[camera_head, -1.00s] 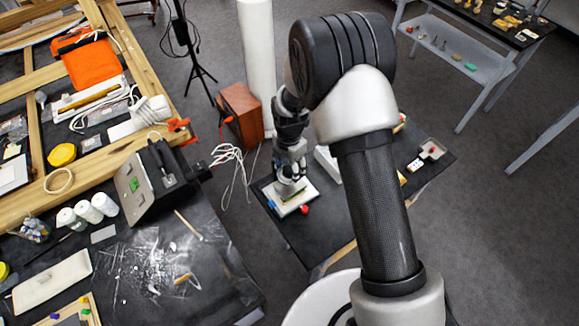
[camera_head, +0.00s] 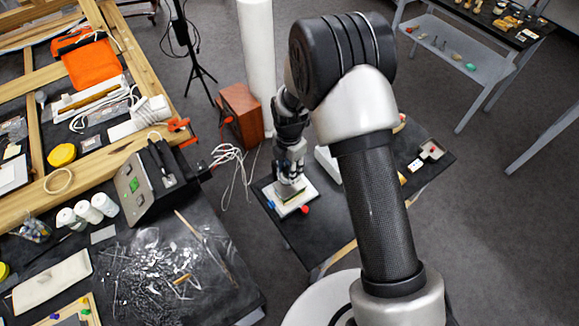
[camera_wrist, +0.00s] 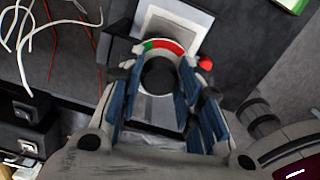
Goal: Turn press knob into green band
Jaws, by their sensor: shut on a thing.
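The press knob (camera_wrist: 159,76) is a dark round knob in the wrist view, between the blue-padded fingers of my gripper (camera_wrist: 160,92). The gripper is shut on the knob from above. Behind the knob an arc scale shows a green band (camera_wrist: 148,45) at its left end and a red band (camera_wrist: 170,45) to the right. The knob's pointer cannot be made out. In the head view the press (camera_head: 297,207) is a small pale block on the dark low table, and my gripper (camera_head: 290,180) is down on top of it, hiding the knob.
A red round piece (camera_wrist: 205,63) sits at the right of the press. White cables (camera_head: 232,165) hang left of the dark table (camera_head: 325,235). A white box (camera_head: 327,163) stands close right of my gripper. A small tray (camera_head: 431,151) lies at the table's right.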

